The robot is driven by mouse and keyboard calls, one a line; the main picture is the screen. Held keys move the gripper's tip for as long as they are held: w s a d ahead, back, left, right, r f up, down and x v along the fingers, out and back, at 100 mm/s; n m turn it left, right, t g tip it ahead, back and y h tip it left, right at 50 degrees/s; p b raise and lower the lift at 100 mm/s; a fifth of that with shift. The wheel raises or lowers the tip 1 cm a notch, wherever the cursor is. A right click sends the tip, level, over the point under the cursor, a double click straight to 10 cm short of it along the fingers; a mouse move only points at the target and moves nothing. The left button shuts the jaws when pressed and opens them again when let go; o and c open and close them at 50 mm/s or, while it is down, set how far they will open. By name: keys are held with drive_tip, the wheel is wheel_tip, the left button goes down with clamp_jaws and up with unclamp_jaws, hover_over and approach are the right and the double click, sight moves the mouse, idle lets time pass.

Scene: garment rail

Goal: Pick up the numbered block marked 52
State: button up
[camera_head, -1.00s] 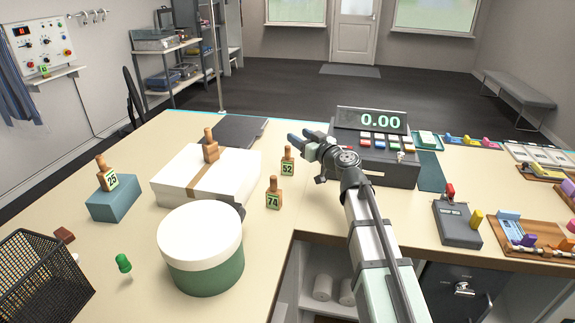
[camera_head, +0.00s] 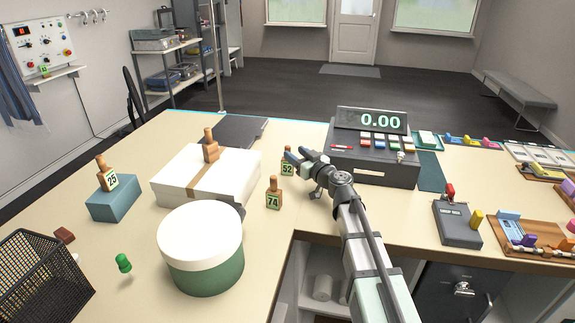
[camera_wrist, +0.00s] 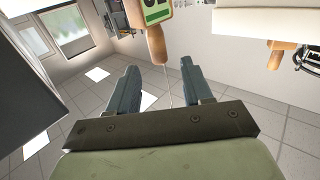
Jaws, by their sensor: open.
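The block marked 52 (camera_head: 287,168) is a small wooden stamp-like piece with a knob handle and a green-edged number plate. It stands on the counter behind the block marked 74 (camera_head: 273,196). My gripper (camera_head: 296,156) is open and empty, just beside block 52 at its upper right, partly covering its handle. In the wrist view, the open jaws (camera_wrist: 160,85) point toward a wooden handle (camera_wrist: 157,45) with a green-edged plate above it, seen upside down. The handle shows between and beyond the fingertips. I cannot tell whether a finger touches it.
A white box (camera_head: 172,187) with another handled block on top stands left. A round green tub (camera_head: 208,265) is in front. Block 25 (camera_head: 108,178) sits on a blue box (camera_head: 114,206). The cash register (camera_head: 375,168) stands close right of my gripper.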

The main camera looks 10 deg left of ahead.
sight(289, 149)
drive_tip(key=x, duration=0.5)
drive_tip(key=shift+w+a, duration=0.25)
drive_tip(key=shift+w, duration=0.05)
drive_tip(key=shift+c, duration=0.4)
clamp_jaws()
